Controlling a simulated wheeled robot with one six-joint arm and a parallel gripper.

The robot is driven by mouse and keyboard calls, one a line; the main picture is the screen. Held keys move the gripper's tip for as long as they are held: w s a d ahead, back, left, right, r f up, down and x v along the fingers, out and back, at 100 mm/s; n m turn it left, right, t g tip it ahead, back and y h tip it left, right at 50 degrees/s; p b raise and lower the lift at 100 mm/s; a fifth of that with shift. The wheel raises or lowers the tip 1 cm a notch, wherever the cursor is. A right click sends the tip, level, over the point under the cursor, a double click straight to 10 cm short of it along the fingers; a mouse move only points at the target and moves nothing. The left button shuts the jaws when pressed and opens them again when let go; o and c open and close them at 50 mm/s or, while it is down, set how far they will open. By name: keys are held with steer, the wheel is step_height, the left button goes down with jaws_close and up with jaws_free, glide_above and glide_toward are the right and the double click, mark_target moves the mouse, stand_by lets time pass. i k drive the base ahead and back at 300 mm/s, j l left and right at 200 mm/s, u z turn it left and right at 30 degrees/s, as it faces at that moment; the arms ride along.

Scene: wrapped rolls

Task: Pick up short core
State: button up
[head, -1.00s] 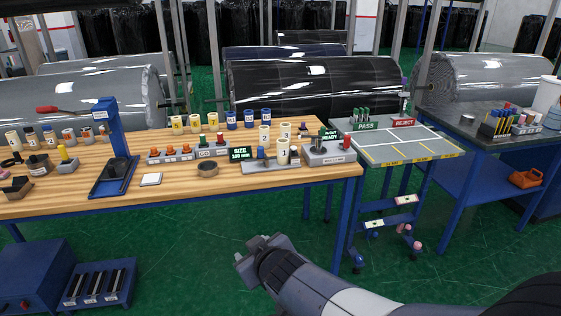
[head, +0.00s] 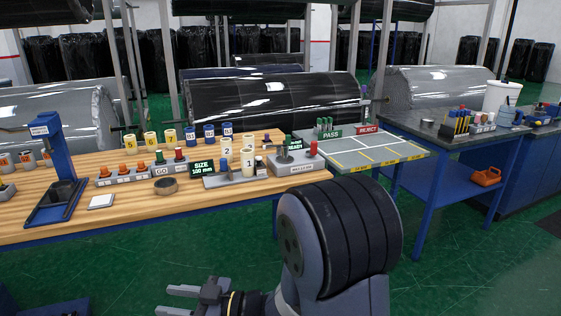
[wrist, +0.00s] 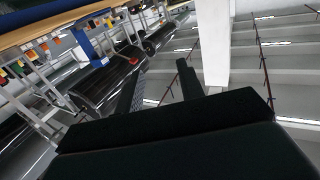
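Pale cylindrical cores stand on the wooden workbench (head: 120,212). Three yellow-marked cores (head: 150,138) and three blue-banded cores (head: 209,134) stand in a row at the back. Several plain cores, among them one marked 2 (head: 226,150) and one marked 1 (head: 247,163), are grouped beside the green SIZE 100 mm display (head: 203,168). I cannot tell which one is the short core. My gripper (head: 165,300) is open and empty, low in front of the bench and well apart from the cores. In the wrist view its two fingers (wrist: 160,70) are spread with nothing between them.
A blue press (head: 55,160) stands on the bench's left. A GO gauge block (head: 168,170), a dark ring (head: 166,186) and a grey button box (head: 295,160) sit near the cores. The PASS/REJECT table (head: 375,152) adjoins at right. Green floor in front is clear.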

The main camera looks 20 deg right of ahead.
mark_target(247, 153)
steer(key=i+z, duration=0.45)
steer(key=i+j+z, duration=0.1)
steer(key=i+z, duration=0.4)
steer(key=i+j, duration=0.15)
steer(key=i, duration=0.25)
steer(key=i+j, duration=0.2)
steer(key=i, duration=0.25)
